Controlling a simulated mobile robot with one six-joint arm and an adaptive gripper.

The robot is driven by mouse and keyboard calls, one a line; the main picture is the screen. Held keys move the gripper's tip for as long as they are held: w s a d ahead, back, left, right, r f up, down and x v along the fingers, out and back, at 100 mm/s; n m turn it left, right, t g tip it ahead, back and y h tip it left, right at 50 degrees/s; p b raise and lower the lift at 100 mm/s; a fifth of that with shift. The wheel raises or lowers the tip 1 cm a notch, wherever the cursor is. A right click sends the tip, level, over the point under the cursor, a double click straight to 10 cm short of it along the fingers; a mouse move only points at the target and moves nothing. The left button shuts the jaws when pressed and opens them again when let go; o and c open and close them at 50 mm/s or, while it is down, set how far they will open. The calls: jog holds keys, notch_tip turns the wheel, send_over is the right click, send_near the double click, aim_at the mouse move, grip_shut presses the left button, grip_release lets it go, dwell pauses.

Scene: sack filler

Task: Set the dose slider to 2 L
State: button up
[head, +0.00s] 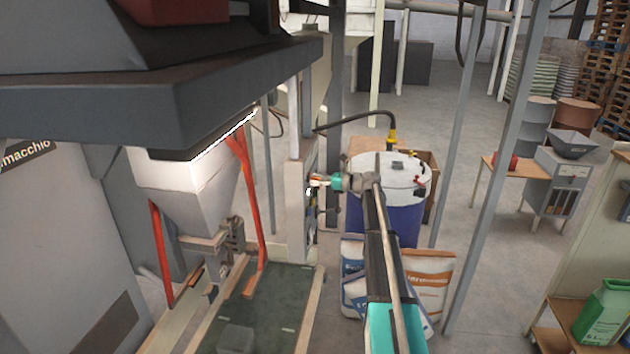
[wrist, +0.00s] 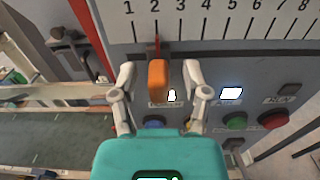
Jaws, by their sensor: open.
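In the wrist view the orange dose slider knob (wrist: 158,80) sits on the grey panel below a numbered scale (wrist: 215,22). Its thin red pointer (wrist: 157,45) stands at or very near the mark under 2. My gripper (wrist: 157,72) is open, with one finger left of the knob and one right of it. Small gaps show between the fingers and the knob. In the head view my gripper (head: 316,183) is at the side of the pale control column, and the knob is too small to make out.
Below the scale are a blue button (wrist: 154,122), a green button (wrist: 236,122), a red button (wrist: 274,120) and a lit display (wrist: 231,93). A red post of the filler stands left of the panel. A blue drum (head: 385,215) and sacks (head: 430,270) stand near my arm.

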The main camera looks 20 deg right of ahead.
jog(key=v, duration=1.1)
jog(key=shift+s+d, duration=0.2)
jog(key=shift+a, duration=0.15)
dwell(0.4)
jog(key=s+a+f+n+g+h+b, duration=0.2)
jog(key=s+a+f+n, duration=0.3)
jog(key=a, duration=0.4)
jog(key=s+a+f+n+g+h+b, duration=0.2)
jog(key=s+a+f+n+g, duration=0.1)
jog(key=a+f, duration=0.55)
jog(key=s+a+f+n+g+h+b, duration=0.25)
jog(key=s+a+f, duration=0.2)
jog(key=a, duration=0.45)
jog(key=s+a+f+n+g+h+b, duration=0.1)
jog(key=s+a+f+n+h+b, duration=0.2)
jog(key=s+f+n, duration=0.3)
jog(key=s+a+f+n+g+h+b, duration=0.1)
jog(key=s+a+f+n+h+b, duration=0.2)
jog(key=s, duration=1)
notch_tip(320, 180, down, 4)
jog(key=a+n+h, duration=0.2)
jog(key=n, duration=0.3)
jog(key=shift+s+a, duration=0.2)
jog(key=shift+a, duration=0.15)
jog(key=shift+g+h, duration=0.25)
